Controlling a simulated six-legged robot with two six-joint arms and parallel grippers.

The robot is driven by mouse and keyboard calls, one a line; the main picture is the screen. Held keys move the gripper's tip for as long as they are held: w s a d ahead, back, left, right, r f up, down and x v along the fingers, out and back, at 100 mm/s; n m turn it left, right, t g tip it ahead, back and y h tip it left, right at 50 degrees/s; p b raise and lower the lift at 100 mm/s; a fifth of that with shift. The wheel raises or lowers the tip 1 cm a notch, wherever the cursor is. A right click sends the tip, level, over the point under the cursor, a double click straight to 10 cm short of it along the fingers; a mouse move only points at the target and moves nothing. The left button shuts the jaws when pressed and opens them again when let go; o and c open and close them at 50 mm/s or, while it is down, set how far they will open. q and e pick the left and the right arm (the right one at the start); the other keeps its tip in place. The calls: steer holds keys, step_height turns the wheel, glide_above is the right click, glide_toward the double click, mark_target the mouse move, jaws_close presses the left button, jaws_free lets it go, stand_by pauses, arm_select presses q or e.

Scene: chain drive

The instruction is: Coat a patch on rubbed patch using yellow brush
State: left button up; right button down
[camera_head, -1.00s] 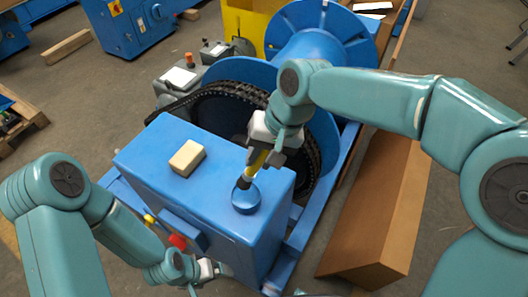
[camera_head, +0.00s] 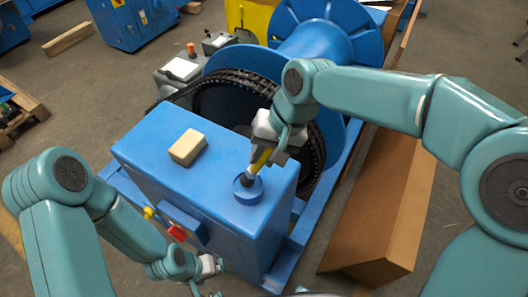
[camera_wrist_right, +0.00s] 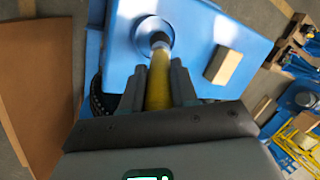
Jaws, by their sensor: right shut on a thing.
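My right gripper (camera_head: 268,152) is shut on the yellow brush (camera_head: 261,160), which it holds tilted with the dark bristle end down. The bristle end is at a round blue cup (camera_head: 248,193) on top of the blue housing. In the right wrist view the yellow handle (camera_wrist_right: 158,82) lies between the fingers and the tip is inside the cup's outline (camera_wrist_right: 153,37); whether it touches the bottom I cannot tell. My left gripper (camera_head: 208,268) is low beside the housing's front, partly cut off by the arm. I cannot make out a rubbed patch clearly.
A tan block (camera_head: 187,147) lies on the blue housing (camera_head: 165,185). A black chain (camera_head: 240,79) and wheel stand behind it. Yellow and red buttons (camera_head: 176,233) are on its front. A long cardboard box (camera_head: 385,205) lies to the right.

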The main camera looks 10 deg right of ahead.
steer(key=shift+f+b, duration=0.4)
steer(key=shift+f, duration=0.15)
stand_by(0.4)
steer(key=shift+s+f, duration=0.1)
steer(key=shift+f, duration=0.1)
stand_by(0.9)
steer(key=shift+r+p, duration=0.75)
steer(key=shift+r, duration=0.1)
step_height(320, 180, up, 6)
steer(key=p, duration=0.4)
steer(key=shift+f+p, duration=0.2)
steer(key=shift+p, duration=0.15)
steer(key=shift+f, duration=0.1)
